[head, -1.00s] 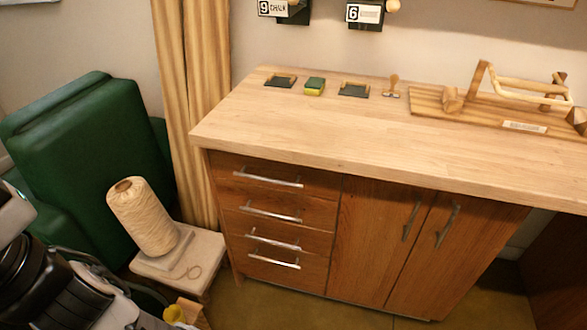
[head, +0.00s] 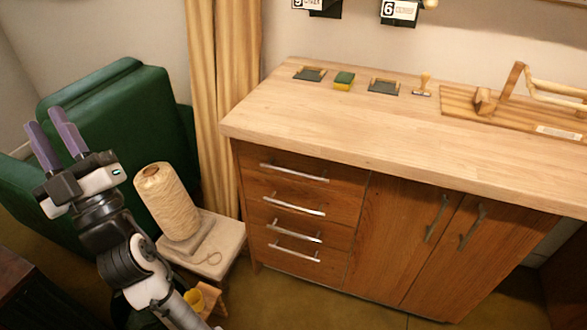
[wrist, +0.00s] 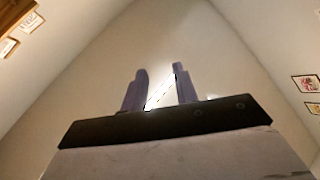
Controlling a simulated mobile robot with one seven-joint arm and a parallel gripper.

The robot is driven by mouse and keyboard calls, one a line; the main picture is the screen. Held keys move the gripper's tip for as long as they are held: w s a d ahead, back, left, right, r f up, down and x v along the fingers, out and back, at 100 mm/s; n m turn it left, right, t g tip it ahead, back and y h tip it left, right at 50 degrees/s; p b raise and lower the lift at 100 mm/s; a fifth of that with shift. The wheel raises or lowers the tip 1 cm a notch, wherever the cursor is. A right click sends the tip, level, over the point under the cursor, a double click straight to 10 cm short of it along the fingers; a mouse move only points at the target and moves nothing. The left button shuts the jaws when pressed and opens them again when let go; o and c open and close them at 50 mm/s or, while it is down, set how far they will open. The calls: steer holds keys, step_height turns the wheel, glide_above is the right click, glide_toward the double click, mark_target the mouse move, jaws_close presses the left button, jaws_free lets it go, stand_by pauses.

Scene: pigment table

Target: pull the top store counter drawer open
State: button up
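The store counter (head: 400,150) is a wooden cabinet with a pale top, a stack of several drawers at its left and doors at its right. The top drawer (head: 335,183) is shut and has a horizontal metal bar handle (head: 294,173). My gripper (head: 55,130) is at the left of the head view, raised and pointing up, well apart from the drawer. In the wrist view its two purple fingers (wrist: 157,85) stand apart with nothing between them, against a bare wall.
A cream thread cone (head: 167,202) stands on a small stool (head: 222,243) left of the counter. A green armchair (head: 130,95) is behind my arm. Beige curtain (head: 230,90) hangs beside the counter. Floor (head: 310,298) before the drawers looks clear.

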steer(key=w+d+f+m+t+h, duration=0.2)
steer(key=w+f+h, duration=0.5)
steer(key=w+f, duration=0.1)
steer(key=g+h+p, duration=0.2)
steer(key=g+h, duration=0.1)
steer(key=h, duration=1.7)
glide_toward(293, 172)
steer(key=p+x, duration=0.1)
steer(key=x, duration=0.2)
steer(key=p+x, duration=0.1)
steer(key=x, duration=0.3)
steer(key=p+x, duration=0.2)
steer(key=x, duration=0.1)
steer(key=shift+w+f, duration=0.25)
steer(key=shift+c, duration=0.2)
jaws_close()
